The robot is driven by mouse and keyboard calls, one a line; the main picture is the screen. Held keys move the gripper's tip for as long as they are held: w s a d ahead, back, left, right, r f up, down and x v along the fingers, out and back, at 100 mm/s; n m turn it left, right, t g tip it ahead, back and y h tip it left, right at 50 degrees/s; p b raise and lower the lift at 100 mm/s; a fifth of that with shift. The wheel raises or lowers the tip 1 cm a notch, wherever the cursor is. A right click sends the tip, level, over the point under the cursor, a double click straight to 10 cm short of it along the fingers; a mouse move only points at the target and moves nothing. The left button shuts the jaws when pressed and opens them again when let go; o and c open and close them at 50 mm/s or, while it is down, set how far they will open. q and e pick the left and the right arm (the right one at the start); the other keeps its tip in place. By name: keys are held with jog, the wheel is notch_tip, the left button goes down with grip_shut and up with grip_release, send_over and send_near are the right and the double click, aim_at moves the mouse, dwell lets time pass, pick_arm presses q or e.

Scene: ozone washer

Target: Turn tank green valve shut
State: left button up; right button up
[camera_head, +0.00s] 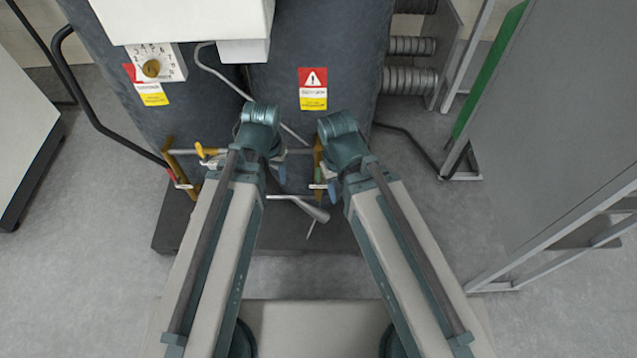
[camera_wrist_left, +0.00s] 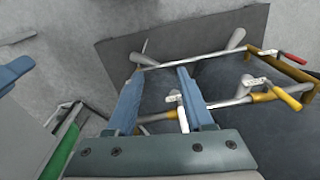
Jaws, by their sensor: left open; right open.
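The pipework (camera_head: 298,151) with several coloured valves runs low across the front of the dark tanks. A yellow-handled valve (camera_head: 207,152) and a red-handled valve (camera_head: 171,174) show at its left. In the left wrist view the yellow-orange handle (camera_wrist_left: 289,97) and red handle (camera_wrist_left: 292,57) are at the right.
The tanks (camera_head: 317,125) stand on a dark base plate (camera_head: 172,232). A grey metal lever or pipe (camera_head: 315,212) sticks out between my arms. A grey panel with a green edge (camera_head: 487,72) is at right, a white cabinet (camera_head: 20,130) at left.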

pick_arm(q)
notch_tip(320, 180, down, 6)
jog(key=w+b, duration=0.2)
jog(key=b, duration=0.2)
jog(key=t+h+b, duration=0.1)
jog(key=t+b, duration=0.1)
jog(key=t, duration=0.2)
send_near(318, 174)
jog(key=shift+s+a+r+m, duration=0.1)
jog(key=shift+r+m, duration=0.1)
jog(key=shift+r, duration=0.15)
jog(key=shift+a+r+m, duration=0.15)
jog(key=shift+r+m, duration=0.05)
jog(key=shift+r, duration=0.15)
pick_arm(e)
notch_tip(318, 174, down, 8)
jog(key=shift+r, duration=0.25)
pick_arm(q)
jog(key=shift+f, duration=0.1)
pick_arm(e)
jog(key=shift+f, duration=0.1)
